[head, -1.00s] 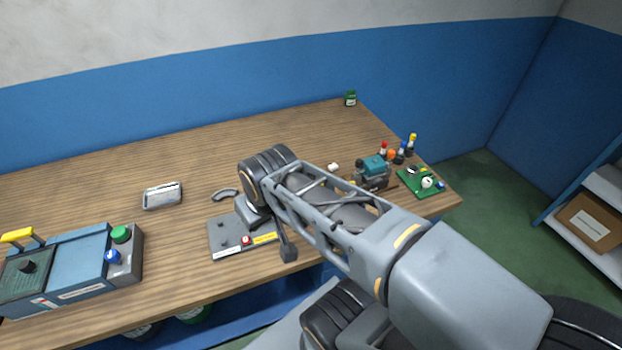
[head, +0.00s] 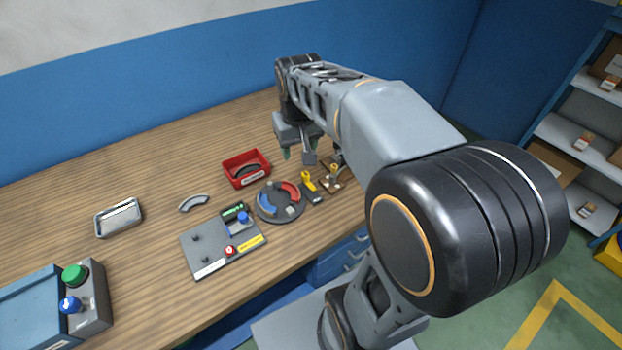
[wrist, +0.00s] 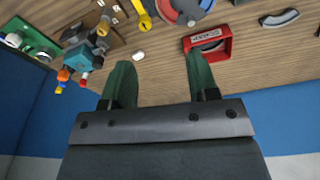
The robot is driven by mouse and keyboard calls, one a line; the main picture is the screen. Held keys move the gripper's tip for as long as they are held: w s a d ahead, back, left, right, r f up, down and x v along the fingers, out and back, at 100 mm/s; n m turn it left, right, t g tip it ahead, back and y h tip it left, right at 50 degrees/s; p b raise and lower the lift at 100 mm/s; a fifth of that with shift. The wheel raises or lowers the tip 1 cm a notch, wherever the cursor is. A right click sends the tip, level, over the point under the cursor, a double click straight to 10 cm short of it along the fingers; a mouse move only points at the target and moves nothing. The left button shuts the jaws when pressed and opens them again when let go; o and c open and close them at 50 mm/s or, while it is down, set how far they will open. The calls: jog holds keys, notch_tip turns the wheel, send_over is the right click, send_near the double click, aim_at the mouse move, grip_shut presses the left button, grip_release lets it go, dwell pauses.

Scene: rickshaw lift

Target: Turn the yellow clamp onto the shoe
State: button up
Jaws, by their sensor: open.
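The yellow clamp (head: 308,182) stands on a dark base at the right edge of a round plate (head: 265,213). In the wrist view the clamp (wrist: 145,20) is at the top edge, partly cut off. The plate carries a red curved shoe (head: 290,192) and a blue curved shoe (head: 266,203). At this size I cannot tell whether the clamp touches the red shoe. My gripper (wrist: 158,60) is open and empty, its green fingers apart above the table. It is beyond the clamp, toward the blue wall, and not touching it.
A red bin (head: 246,180) holds a dark curved piece. A grey curved piece (head: 194,203), a metal tray (head: 119,218) and a grey control board (head: 224,245) lie to the left. A teal device (wrist: 77,58) and a green board (wrist: 30,40) show in the wrist view.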

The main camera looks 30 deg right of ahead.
jog(key=g+b, duration=0.2)
send_over(305, 174)
notch_tip(305, 174, down, 4)
jog(key=shift+m, duration=0.3)
notch_tip(305, 174, down, 14)
jog(key=shift+r+b, duration=0.2)
jog(key=shift+b, duration=0.1)
jog(key=c, duration=0.9)
